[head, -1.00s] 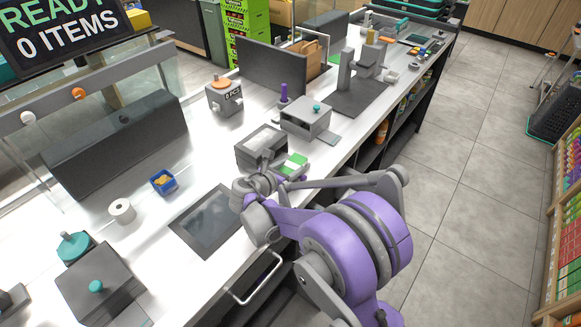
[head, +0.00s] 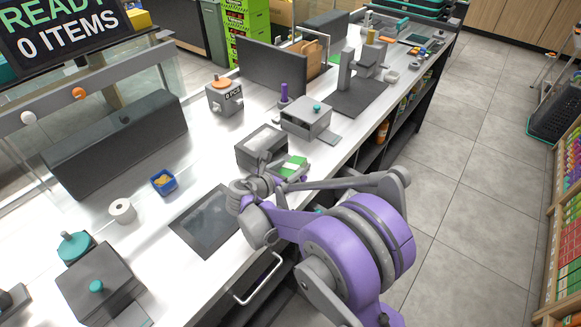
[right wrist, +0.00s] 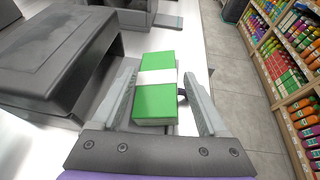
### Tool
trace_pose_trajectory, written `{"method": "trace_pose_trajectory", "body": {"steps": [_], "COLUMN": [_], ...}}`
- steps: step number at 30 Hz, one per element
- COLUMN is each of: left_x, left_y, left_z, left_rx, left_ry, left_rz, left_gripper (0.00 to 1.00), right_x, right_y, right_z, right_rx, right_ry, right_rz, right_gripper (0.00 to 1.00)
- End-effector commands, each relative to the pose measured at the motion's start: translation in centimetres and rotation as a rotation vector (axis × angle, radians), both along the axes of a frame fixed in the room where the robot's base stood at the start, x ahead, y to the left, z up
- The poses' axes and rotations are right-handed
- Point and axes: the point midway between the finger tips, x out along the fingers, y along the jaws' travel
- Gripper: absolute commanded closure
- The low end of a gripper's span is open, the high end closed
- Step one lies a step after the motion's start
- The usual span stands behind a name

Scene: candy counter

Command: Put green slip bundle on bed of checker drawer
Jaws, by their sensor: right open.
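My right gripper (head: 272,180) is open, also in the right wrist view (right wrist: 160,84), with one finger on each side of the bundle and a gap visible on each side. My left gripper is not in view.
A grey box with a teal knob (head: 306,117) and a plate at its front stands just beyond. A dark flat panel (head: 207,220) lies on the white counter, with a blue tray (head: 163,182) and a white roll (head: 122,210) to its left. The counter's front edge is close by.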

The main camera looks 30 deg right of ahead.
Motion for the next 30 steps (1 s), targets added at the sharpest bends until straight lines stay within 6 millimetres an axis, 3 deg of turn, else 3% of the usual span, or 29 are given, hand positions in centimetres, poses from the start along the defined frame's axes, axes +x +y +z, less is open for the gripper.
{"method": "trace_pose_trajectory", "body": {"steps": [30], "left_x": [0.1], "left_y": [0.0], "left_z": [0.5], "left_rx": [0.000], "left_ry": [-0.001], "left_rz": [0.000], "left_gripper": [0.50], "right_x": [-2.1], "right_y": [3.8], "right_z": [1.8], "right_rx": [0.000], "right_ry": [0.000], "right_rz": [0.000], "right_gripper": [0.23]}}
